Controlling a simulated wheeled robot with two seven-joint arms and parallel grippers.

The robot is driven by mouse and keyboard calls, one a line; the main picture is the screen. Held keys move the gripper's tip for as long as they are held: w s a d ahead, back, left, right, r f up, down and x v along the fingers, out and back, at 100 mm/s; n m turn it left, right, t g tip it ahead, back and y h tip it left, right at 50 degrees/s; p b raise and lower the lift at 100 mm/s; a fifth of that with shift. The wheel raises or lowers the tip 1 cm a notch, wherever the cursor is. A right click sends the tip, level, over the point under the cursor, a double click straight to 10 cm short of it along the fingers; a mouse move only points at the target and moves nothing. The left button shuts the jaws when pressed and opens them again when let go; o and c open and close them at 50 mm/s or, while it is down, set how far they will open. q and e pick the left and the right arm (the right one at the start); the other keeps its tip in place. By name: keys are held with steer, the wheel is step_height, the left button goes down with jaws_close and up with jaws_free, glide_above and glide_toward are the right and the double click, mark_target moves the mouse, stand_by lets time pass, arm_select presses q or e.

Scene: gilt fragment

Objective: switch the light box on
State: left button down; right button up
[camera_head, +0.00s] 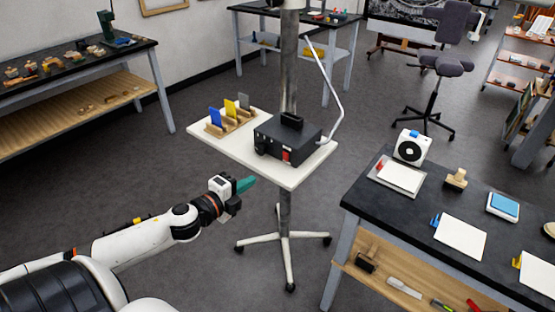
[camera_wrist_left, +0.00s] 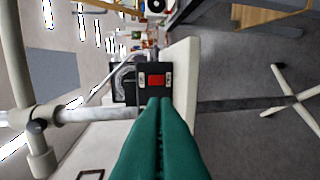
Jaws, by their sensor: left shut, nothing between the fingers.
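The light box (camera_head: 278,133), a black box with a handle on top, sits on a white shelf (camera_head: 205,142) fixed to a pole stand. A red switch (camera_head: 287,156) is on its front face, near the shelf edge. In the left wrist view the red switch (camera_wrist_left: 156,80) sits between two small pale labels; their text is too small to read. My left gripper (camera_head: 246,184) has teal fingers, is shut and empty, and is in front of and below the shelf edge. In the left wrist view its fingertips (camera_wrist_left: 160,101) line up just below the switch. My right gripper is not in view.
Colour plates in wooden holders (camera_head: 229,112) stand on the shelf's left side. A thin white curved arm (camera_head: 334,92) rises beside the box. A dark-topped bench (camera_head: 400,217) with paper and a white device stands right. The stand's legs (camera_head: 283,240) spread on open floor.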

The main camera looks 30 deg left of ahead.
arm_select(q)
steer(key=p, duration=0.3)
glide_toward(284, 155)
steer(key=w, duration=0.3)
steer(key=w+f, duration=0.1)
steer(key=w, duration=0.1)
steer(key=shift+w+d, duration=0.15)
steer(key=shift+d, duration=0.25)
steer(key=shift+w, duration=0.6)
steer(key=shift+w+d+r+p, duration=0.1)
steer(key=shift+w+r+p, duration=0.25)
steer(key=shift+p, duration=0.05)
steer(key=shift+s+f, duration=0.1)
steer(key=shift+f, duration=0.1)
